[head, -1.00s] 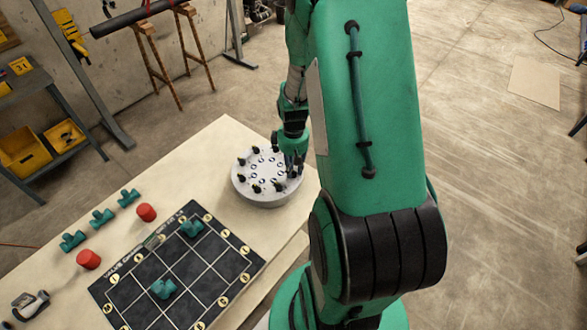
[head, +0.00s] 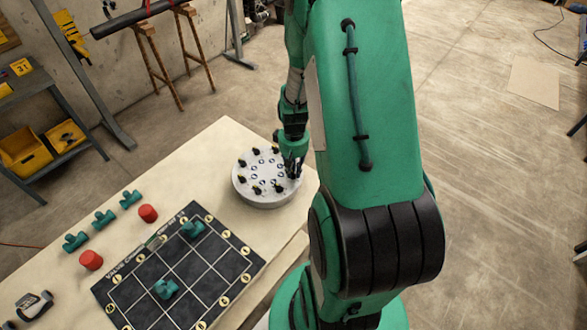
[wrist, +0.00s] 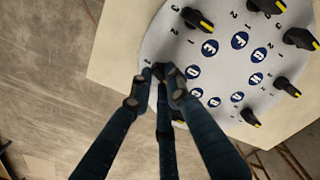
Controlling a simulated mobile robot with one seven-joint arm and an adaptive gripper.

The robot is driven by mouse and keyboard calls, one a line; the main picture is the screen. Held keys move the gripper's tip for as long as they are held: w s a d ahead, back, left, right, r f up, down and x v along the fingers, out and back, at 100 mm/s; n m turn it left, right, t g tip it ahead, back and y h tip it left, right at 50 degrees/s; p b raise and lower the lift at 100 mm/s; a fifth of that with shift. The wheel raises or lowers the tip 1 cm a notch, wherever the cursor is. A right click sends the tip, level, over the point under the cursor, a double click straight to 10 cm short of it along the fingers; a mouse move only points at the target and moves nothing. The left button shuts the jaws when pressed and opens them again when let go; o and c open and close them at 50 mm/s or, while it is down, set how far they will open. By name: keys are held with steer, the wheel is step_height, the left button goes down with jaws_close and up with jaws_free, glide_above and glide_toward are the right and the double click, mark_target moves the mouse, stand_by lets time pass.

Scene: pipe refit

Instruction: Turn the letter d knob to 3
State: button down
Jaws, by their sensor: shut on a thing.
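A round grey-white dial plate (head: 262,198) stands on the table, ringed by black knobs with yellow pointer marks. It also fills much of the wrist view (wrist: 225,70). My gripper (head: 293,173) is at the plate's right side in the head view. In the wrist view my gripper (wrist: 157,77) is shut on a black knob (wrist: 159,68) at the plate's left edge, with small numbers around it. The blue badge (wrist: 192,71) beside this knob appears to read D. The fingers hide most of the knob, so its pointer setting cannot be read.
Neighbouring knobs stand close by, one above (wrist: 196,19) and one near the right finger. A black grid board (head: 180,270), green pipe fittings (head: 104,219) and red caps (head: 148,213) lie on the table (head: 215,150). Bare tabletop lies behind the plate.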

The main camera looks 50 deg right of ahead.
steer(key=m+p, duration=0.1)
steer(key=m, duration=0.2)
steer(key=shift+m, duration=0.4)
steer(key=m+p, duration=0.1)
steer(key=m, duration=0.2)
steer(key=shift+s+a+m, duration=0.1)
steer(key=shift+m, duration=0.2)
steer(key=m+p, duration=0.1)
steer(key=m, duration=0.2)
steer(key=shift+m, duration=0.3)
steer(key=m+p, duration=0.1)
steer(key=m, duration=0.3)
steer(key=shift+a+m, duration=0.15)
steer(key=shift+m, duration=0.15)
steer(key=m, duration=0.3)
steer(key=shift+a+m+p, duration=0.1)
steer(key=shift+m+p, duration=0.2)
steer(key=shift+p, duration=0.05)
steer(key=m, duration=0.4)
steer(key=shift+p, duration=0.3)
steer(key=m, duration=0.4)
steer(key=shift+w+a+m+p, duration=0.1)
steer(key=shift+m+p, duration=0.1)
steer(key=shift+m, duration=0.8)
steer(key=shift+w+m+p, duration=0.1)
steer(key=shift+m+p, duration=0.05)
steer(key=shift+m, duration=0.85)
